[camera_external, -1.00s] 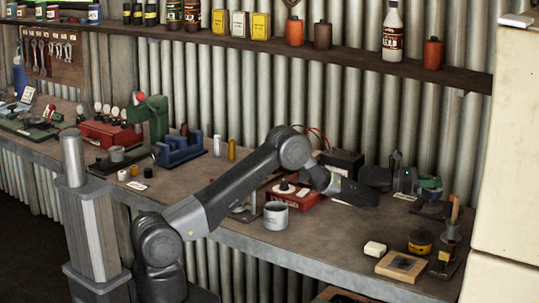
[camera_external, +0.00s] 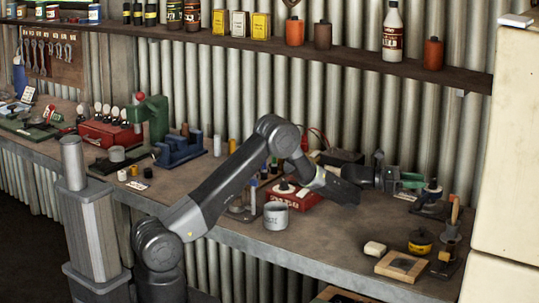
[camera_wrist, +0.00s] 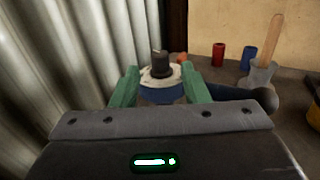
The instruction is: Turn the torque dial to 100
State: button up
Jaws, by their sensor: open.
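A dial with an upright black knob (camera_wrist: 160,62) on a white disc and blue base stands ahead of my gripper in the wrist view. In the external view this dial (camera_external: 432,189) is at the right part of the bench. My gripper (camera_external: 415,181) is just left of it, with green fingers spread apart. In the wrist view my gripper (camera_wrist: 158,80) has one finger on each side of the dial's base. The knob stands beyond the fingertips, and nothing is held. The dial's markings are too small to read.
A red box (camera_external: 300,198) and grey cup (camera_external: 276,216) stand left. The corrugated wall is close behind.

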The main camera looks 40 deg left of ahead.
aim_at(433, 181)
jog(key=b+v, duration=0.1)
jog(key=v, duration=0.7)
jog(key=p+x, duration=0.3)
jog(key=x, duration=1.1)
jog(key=shift+s, duration=0.1)
jog(key=shift+a, duration=0.1)
